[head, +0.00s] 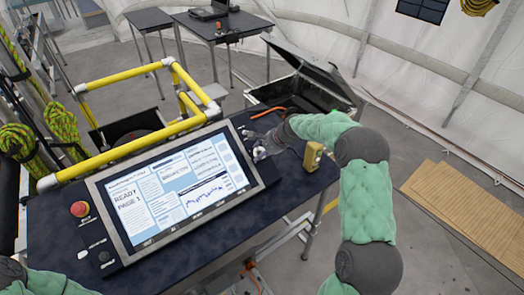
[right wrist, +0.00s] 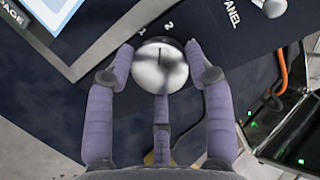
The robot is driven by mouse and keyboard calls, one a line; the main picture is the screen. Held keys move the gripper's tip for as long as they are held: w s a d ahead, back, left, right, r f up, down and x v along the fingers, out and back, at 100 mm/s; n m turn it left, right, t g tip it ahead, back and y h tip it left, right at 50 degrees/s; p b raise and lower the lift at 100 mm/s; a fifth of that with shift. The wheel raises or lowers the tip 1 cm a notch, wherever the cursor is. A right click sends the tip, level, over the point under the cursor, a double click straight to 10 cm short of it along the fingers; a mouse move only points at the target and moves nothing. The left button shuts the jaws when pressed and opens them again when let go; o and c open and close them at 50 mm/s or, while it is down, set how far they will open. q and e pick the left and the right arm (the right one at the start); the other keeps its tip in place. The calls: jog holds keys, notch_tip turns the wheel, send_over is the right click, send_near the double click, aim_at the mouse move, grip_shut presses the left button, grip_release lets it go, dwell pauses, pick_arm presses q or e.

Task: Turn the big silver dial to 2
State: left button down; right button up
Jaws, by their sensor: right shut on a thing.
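The big silver dial (right wrist: 158,70) sits on the dark panel, with the printed numbers 1 and 2 just beyond it in the right wrist view. A short dark line on its top runs toward the numbers; I cannot tell exactly which number it points to. My right gripper (right wrist: 162,72) is shut on the dial, with purple fingers on its left and right sides and a third finger below. In the head view my right gripper (head: 264,149) is at the right side of the screen, and it mostly hides the dial. My left gripper is out of view.
A large screen (head: 178,187) reading "READY PAGE 1" lies left of the dial. A red button (head: 80,209) is at the panel's left. A yellow box (head: 313,156) stands right of my gripper. Another silver knob (right wrist: 273,7) is at the panel's upper right.

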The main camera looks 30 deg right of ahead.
jog(key=shift+s+a+f+m, duration=0.15)
jog(key=shift+a+f+m, duration=0.2)
jog(key=shift+m, duration=0.15)
jog(key=o, duration=1.1)
jog(key=shift+r, duration=0.1)
jog(key=shift+o, duration=0.3)
jog(key=shift+w+a+r, duration=0.1)
jog(key=shift+w, duration=0.1)
jog(key=shift+d+r, duration=0.1)
jog(key=shift+d, duration=0.1)
jog(key=shift+s+d+r, duration=0.25)
jog(key=shift+r, duration=0.2)
jog(key=v, duration=1)
jog(key=shift+s+r, duration=0.25)
jog(key=shift+s, duration=0.15)
